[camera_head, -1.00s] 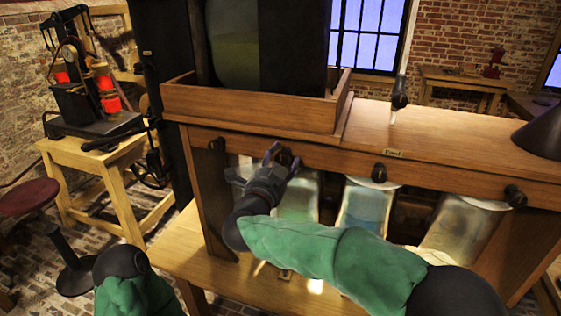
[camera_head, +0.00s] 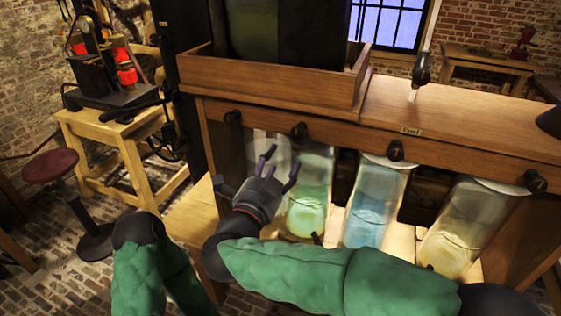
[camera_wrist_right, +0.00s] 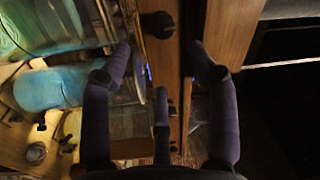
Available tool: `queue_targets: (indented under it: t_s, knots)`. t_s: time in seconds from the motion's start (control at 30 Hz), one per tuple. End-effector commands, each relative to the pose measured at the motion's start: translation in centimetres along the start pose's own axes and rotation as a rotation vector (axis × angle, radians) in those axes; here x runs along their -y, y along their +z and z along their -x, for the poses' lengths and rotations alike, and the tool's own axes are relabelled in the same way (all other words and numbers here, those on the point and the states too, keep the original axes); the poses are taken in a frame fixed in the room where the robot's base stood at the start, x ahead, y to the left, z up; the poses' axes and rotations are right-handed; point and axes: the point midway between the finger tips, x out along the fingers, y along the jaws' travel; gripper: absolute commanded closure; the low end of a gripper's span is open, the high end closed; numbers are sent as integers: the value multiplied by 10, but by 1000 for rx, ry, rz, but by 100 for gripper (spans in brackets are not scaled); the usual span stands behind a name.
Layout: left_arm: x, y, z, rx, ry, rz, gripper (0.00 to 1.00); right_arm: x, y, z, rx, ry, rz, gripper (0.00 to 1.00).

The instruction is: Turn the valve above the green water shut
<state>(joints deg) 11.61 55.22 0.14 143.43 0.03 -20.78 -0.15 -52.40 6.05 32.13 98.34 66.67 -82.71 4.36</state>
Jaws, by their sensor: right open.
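The green-water jar (camera_head: 308,200) stands under the wooden beam, left of the blue-water jar (camera_head: 368,205). Above the green one, a black valve knob (camera_head: 298,131) sits on the beam's front face. My right gripper (camera_head: 281,164) is open and empty, below and left of that knob and apart from it, in front of the jar. In the right wrist view, its spread purple fingers (camera_wrist_right: 163,72) have nothing between them in their grip; a black knob (camera_wrist_right: 158,24) shows on the beam beyond. My left gripper is not in view; only my left sleeve shows.
A pale-water jar (camera_head: 468,228) stands at right. A labelled wooden top (camera_head: 450,110) lies above. A red stool (camera_head: 50,166) stands at left.

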Motion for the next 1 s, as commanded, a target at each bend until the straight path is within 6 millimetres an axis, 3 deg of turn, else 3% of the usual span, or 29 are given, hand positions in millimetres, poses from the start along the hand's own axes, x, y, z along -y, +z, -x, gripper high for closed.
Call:
queue_targets:
  t_s: [0.2, 0.33, 0.6, 1.0]
  knots:
    - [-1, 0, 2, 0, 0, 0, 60, 1, 0, -1, 0, 0, 5, 40]
    - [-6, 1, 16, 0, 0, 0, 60, 5, -2, -3, 3, 2, 62, 40]
    - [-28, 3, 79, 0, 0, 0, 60, 15, -5, -13, 25, 1, 363, 40]
    - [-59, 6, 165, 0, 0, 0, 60, 13, -13, -19, 80, -6, 832, 40]
